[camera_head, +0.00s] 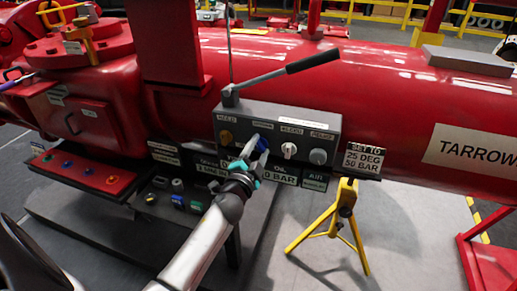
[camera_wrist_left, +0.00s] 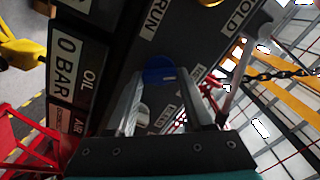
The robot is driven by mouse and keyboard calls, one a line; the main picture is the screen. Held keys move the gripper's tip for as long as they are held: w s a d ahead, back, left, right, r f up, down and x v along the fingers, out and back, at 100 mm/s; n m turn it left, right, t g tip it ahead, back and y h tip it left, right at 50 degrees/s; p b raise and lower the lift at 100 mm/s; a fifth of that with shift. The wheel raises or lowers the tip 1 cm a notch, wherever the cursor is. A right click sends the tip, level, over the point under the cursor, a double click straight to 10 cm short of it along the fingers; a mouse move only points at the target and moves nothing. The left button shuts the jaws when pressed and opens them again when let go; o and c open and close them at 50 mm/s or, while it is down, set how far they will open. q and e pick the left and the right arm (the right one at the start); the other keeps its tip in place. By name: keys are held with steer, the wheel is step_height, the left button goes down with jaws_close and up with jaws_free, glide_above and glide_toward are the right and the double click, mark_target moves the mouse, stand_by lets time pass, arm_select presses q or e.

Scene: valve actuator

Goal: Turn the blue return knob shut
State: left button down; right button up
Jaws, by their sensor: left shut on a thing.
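The blue return knob (camera_head: 262,144) is on the front of a grey control box (camera_head: 274,114) on the red actuator. In the left wrist view the blue knob (camera_wrist_left: 158,71) sits between the two fingertips. My left gripper (camera_head: 251,152) reaches up to the knob from below and is shut on it. It also shows in the left wrist view (camera_wrist_left: 160,84), with a finger on each side of the knob. The fingers hide part of the knob, and its exact turn angle is hard to read. My right gripper is in neither view.
A brass knob (camera_head: 226,137) is left of the blue one; a white knob (camera_head: 289,149) and a grey knob (camera_head: 318,156) are right of it. A black-handled lever (camera_head: 312,62) rises above the box. A yellow stand (camera_head: 336,222) is below right.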

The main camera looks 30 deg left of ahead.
arm_select(q)
steer(key=m, duration=0.5)
steer(key=shift+f+m, duration=0.1)
steer(key=shift+m, duration=0.2)
stand_by(0.4)
steer(key=shift+c, duration=1.4)
jaws_free()
steer(key=shift+s+d, duration=0.1)
steer(key=v, duration=1.5)
steer(key=shift+b, duration=0.35)
steer(key=shift+d, duration=0.1)
